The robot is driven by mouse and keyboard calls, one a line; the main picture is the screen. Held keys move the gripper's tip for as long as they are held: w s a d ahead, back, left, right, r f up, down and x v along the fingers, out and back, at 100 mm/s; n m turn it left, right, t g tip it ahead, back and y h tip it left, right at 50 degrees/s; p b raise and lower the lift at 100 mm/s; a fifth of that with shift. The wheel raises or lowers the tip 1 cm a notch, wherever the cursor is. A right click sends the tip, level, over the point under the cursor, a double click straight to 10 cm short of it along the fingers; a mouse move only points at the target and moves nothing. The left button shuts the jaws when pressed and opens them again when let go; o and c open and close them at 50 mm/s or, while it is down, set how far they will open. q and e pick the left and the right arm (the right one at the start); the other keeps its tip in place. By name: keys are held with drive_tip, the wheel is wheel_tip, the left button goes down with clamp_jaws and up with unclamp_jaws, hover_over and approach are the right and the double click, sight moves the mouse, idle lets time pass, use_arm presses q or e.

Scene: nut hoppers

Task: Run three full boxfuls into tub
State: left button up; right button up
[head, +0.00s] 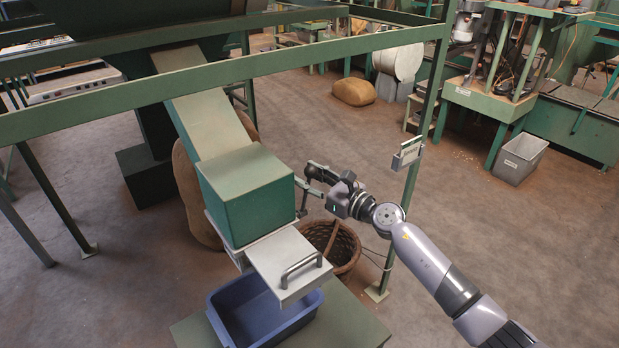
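A green box (246,193) sits at the lower end of a sloping chute (212,118). A flat metal slide (284,258) with a bar handle (301,269) sticks out from below the box, over part of the blue tub (225,310). The visible part of the tub's inside looks empty. My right gripper (312,184) is at the right side of the box, beside a thin lever-like part. Whether its fingers are open or closed on that part is unclear. My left gripper is out of view.
The tub stands on a green table (352,322). A wicker basket (345,250) is on the floor behind it. A green frame post (410,185) with a small card holder (407,153) rises close to my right arm. Sacks lean behind the chute.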

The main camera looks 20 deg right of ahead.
clamp_jaws()
drive_tip(key=shift+f, duration=0.1)
idle(0.8)
